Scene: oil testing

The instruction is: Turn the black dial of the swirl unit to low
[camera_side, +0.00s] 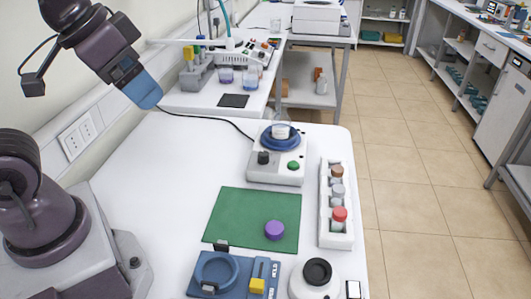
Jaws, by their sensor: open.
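The swirl unit (275,175) appears to be the white box beyond the green mat, with a blue round platform (280,143) on top. Its black dial (263,157) is on the front left of the top, beside a green button (294,165). The dial's pointer and marks are too small to read. A small white-topped container (281,131) stands on the platform. My gripper (145,95) is at the upper left, raised above the bench and well apart from the dial. It is open, with nothing visible in it.
A green mat (240,215) with a purple lid-like disc (274,230) lies in front of the unit. A white rack (336,235) of capped bottles stands to the right. A blue fixture (235,278) and a white round device (298,286) are at the near edge. The bench's left side is clear.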

